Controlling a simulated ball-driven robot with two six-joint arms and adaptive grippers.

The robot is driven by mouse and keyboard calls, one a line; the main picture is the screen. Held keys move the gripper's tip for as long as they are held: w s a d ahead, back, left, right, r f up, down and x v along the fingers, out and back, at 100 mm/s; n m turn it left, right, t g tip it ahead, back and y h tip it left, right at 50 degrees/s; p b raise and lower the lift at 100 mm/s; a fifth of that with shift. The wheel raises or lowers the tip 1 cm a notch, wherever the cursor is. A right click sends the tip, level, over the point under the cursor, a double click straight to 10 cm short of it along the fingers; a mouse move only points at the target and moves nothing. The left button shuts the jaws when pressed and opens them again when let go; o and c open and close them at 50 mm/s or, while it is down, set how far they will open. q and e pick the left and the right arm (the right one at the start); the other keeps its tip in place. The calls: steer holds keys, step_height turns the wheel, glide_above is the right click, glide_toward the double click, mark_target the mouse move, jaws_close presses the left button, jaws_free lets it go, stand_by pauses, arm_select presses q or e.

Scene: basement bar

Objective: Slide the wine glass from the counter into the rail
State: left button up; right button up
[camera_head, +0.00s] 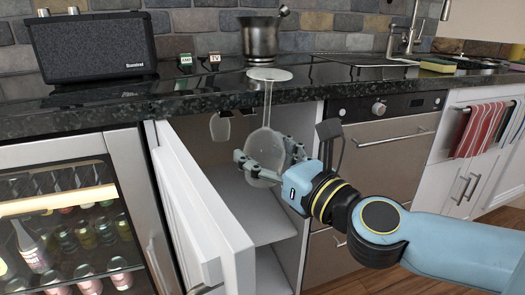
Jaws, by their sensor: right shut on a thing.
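The wine glass (265,145) is upside down, with its round foot (269,74) on top and its bowl hanging below. It appears in front of the counter (190,90), its foot overlapping the countertop in the picture. My right gripper (264,162) is shut around the bowl, coming from the right. Behind the glass is an open cabinet (255,225). A clear glass shape (220,126) hangs upside down in its upper part, under the counter. The rail itself is too dark to make out. My left gripper is not in view.
The white cabinet door (195,205) stands open to the left of my gripper. A glass-fronted bottle fridge (70,215) is further left, an oven (385,150) to the right. On the counter are a speaker (95,48) and a metal bucket (260,38).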

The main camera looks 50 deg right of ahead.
mark_target(266, 185)
step_height(266, 185, down, 6)
steer(key=b, duration=0.4)
steer(key=shift+s+d+f, duration=0.1)
steer(key=shift+s+f, duration=0.05)
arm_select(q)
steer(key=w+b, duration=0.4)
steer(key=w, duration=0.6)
arm_select(e)
step_height(266, 185, down, 5)
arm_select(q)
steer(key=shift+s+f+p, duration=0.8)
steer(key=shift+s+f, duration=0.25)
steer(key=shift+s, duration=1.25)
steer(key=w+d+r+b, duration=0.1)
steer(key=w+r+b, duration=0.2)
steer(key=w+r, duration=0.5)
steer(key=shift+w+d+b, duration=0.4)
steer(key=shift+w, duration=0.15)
arm_select(e)
steer(key=w+d, duration=0.5)
steer(key=w, duration=0.5)
steer(key=w+d, duration=0.6)
steer(key=w, duration=0.5)
steer(key=w+d, duration=0.6)
steer(key=w, duration=0.4)
steer(key=shift+w+d+g, duration=0.15)
steer(key=shift+w+g, duration=0.05)
steer(key=shift+g, duration=0.2)
